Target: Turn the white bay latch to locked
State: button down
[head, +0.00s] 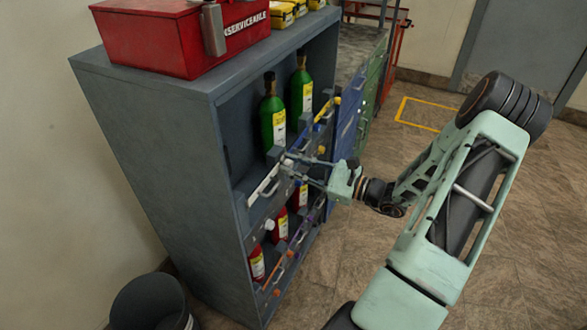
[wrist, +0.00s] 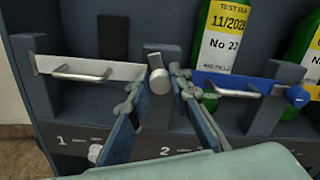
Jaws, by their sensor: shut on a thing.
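The white bay latch (wrist: 160,80) is a small pale knob on a grey post, at the right end of the white bar (wrist: 95,68) across bay 1. In the wrist view it looks roughly upright with a slight tilt. My gripper (wrist: 159,76) has one finger on each side of the knob and is shut on it. In the head view, my gripper (head: 291,166) reaches the cabinet's front from the right, at the right end of the white bar (head: 264,182). The knob is too small to make out there.
The grey cabinet (head: 160,130) holds green bottles (head: 272,122) on its upper shelf and red ones (head: 257,264) below. A blue bar (wrist: 225,84) with a blue knob (wrist: 297,96) is just right of my gripper. No bottle shows behind the white bar. A red box (head: 170,40) sits on top.

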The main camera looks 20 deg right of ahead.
jog(key=n+b, duration=0.1)
jog(key=n, duration=0.1)
jog(key=n+b, duration=0.1)
jog(key=shift+f+n, duration=0.2)
jog(key=shift+n, duration=0.2)
jog(key=shift+n+b, duration=4.7)
jog(key=shift+b, duration=0.1)
jog(key=shift+r+n, duration=0.1)
jog(key=shift+n, duration=0.2)
jog(key=c, duration=1.8)
grip_release()
jog(key=shift+o, duration=0.2)
jog(key=shift+s, duration=0.1)
jog(key=v, duration=1.2)
